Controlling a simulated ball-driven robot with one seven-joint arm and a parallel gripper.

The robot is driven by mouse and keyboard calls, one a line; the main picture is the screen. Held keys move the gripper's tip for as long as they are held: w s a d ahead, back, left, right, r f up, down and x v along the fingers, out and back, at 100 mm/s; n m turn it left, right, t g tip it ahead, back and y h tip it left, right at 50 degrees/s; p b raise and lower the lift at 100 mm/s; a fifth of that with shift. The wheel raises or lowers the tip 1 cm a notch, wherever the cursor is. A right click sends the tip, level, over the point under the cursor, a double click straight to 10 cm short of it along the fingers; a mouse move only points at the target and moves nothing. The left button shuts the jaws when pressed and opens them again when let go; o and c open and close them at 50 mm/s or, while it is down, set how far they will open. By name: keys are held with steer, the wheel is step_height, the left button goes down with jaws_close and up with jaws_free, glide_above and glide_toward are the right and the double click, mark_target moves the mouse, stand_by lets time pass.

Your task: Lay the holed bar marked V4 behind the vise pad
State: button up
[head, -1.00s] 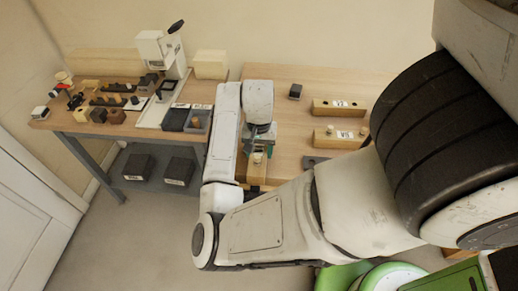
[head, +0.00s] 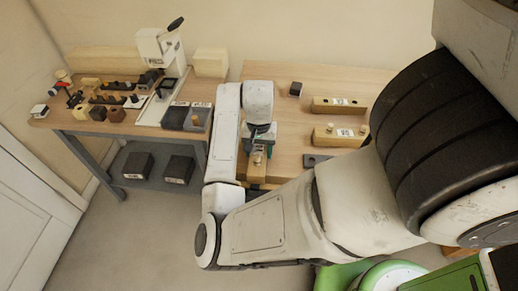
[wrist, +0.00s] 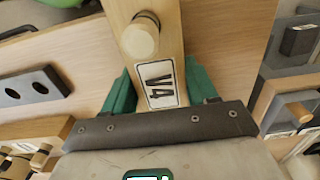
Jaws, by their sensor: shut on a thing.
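The holed bar marked V4 (wrist: 172,45) is pale wood with a white label and a round wooden peg standing at its hole. My gripper (wrist: 160,88) is shut on it, one green finger on each side near the label. The far end of the bar runs out of the top of the wrist view. In the head view my gripper (head: 263,146) is at the front left of the right-hand bench, and the bar (head: 257,170) points towards the front edge. I cannot tell which thing is the vise pad; a small dark block (head: 295,90) stands farther back.
Two other labelled wooden bars (head: 340,104) (head: 341,136) lie to the right. A dark plate with two holes (wrist: 34,84) lies near the front edge. The left bench holds a press (head: 162,50), grey bins (head: 187,117) and small parts. The bench between block and gripper looks clear.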

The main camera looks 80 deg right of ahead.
steer(key=shift+f, duration=0.1)
stand_by(0.5)
steer(key=o, duration=1.5)
steer(key=shift+r+p, duration=3.45)
steer(key=shift+r, duration=0.1)
